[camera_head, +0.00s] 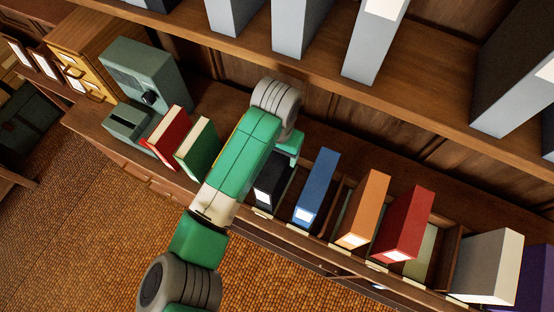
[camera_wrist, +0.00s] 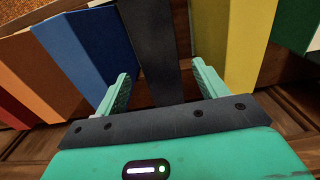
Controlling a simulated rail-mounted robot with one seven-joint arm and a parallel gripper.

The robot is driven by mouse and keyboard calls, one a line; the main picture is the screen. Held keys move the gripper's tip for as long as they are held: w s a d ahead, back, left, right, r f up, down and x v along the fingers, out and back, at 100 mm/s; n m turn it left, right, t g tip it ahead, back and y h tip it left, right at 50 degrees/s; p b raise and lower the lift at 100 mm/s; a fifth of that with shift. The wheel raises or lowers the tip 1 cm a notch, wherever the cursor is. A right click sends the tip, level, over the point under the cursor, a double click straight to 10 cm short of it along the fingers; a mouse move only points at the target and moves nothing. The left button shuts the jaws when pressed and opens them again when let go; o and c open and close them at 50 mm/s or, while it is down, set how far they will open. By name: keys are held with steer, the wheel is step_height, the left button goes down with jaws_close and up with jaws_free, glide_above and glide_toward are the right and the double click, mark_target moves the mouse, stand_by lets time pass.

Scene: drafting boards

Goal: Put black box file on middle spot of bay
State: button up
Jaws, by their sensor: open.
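The black box file (camera_head: 266,192) stands in the row on the lower shelf, left of the blue one, partly hidden by my arm. In the wrist view the black box file (camera_wrist: 152,50) runs up between the two fingers. My gripper (camera_wrist: 163,88) is open, with one finger on each side of the file; I cannot tell whether either finger touches it. In the head view my gripper is mostly hidden behind my arm. The bay (camera_head: 452,250) appears to be the divided wooden shelf holding the row; I cannot make out which place is its middle spot.
Blue (camera_head: 318,188), orange (camera_head: 364,205) and red (camera_head: 408,222) files stand to the right, then a pale grey one (camera_head: 490,262). A yellow file (camera_wrist: 238,40) is close beside one finger. Green (camera_head: 198,148) and red books stand left. An upper shelf (camera_head: 420,80) overhangs behind.

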step_height(320, 180, up, 4)
steer(key=shift+r, duration=0.25)
stand_by(0.4)
